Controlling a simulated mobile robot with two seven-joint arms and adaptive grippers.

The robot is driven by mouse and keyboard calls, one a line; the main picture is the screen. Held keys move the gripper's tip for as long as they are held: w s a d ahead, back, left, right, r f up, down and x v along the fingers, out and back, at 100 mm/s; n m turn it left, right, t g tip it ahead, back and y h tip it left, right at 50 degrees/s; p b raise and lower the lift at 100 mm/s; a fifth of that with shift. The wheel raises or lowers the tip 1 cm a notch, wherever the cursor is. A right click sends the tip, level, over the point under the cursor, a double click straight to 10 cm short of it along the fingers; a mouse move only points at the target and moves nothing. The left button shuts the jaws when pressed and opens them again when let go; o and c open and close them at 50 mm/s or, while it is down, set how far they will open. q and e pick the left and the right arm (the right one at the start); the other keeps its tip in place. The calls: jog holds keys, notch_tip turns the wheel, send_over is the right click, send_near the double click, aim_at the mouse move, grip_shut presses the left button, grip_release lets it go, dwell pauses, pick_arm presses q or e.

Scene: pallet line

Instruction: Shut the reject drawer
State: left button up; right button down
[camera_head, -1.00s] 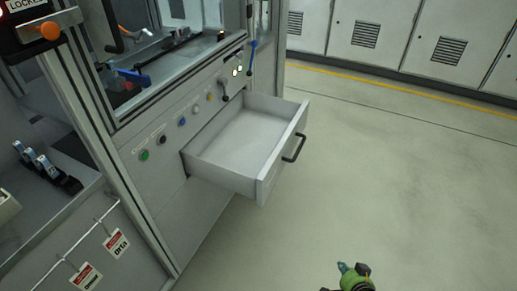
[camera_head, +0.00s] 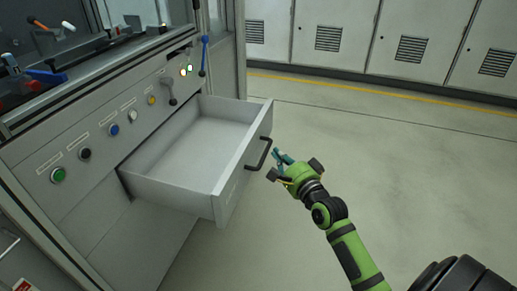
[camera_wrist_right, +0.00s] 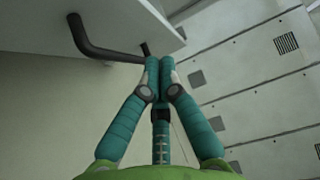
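The reject drawer (camera_head: 190,153) is a light grey, empty drawer pulled well out of the machine's front panel. Its dark bar handle (camera_head: 259,154) is on the front face. My right gripper (camera_head: 277,155) is just to the right of the handle, close to it. In the right wrist view the fingertips of my right gripper (camera_wrist_right: 160,62) are together with nothing visible between them. The handle (camera_wrist_right: 105,52) shows there just beyond and left of the tips; I cannot tell if they touch. The drawer (camera_wrist_right: 140,20) shows above. My left gripper is not in view.
The machine panel has several coloured buttons, such as the green one (camera_head: 58,175), and a blue-handled lever (camera_head: 204,55) behind the drawer. Grey cabinets (camera_head: 345,35) line the back wall. The floor (camera_head: 400,160) to the right is clear.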

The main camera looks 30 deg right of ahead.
aim_at(252, 138)
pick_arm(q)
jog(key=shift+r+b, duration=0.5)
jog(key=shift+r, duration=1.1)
pick_arm(e)
jog(key=shift+w+a, duration=0.4)
jog(key=shift+w, duration=0.7)
jog(key=shift+w+a, duration=0.35)
jog(key=shift+w, duration=0.75)
jog(key=shift+w+a, duration=0.4)
jog(key=shift+w, duration=0.7)
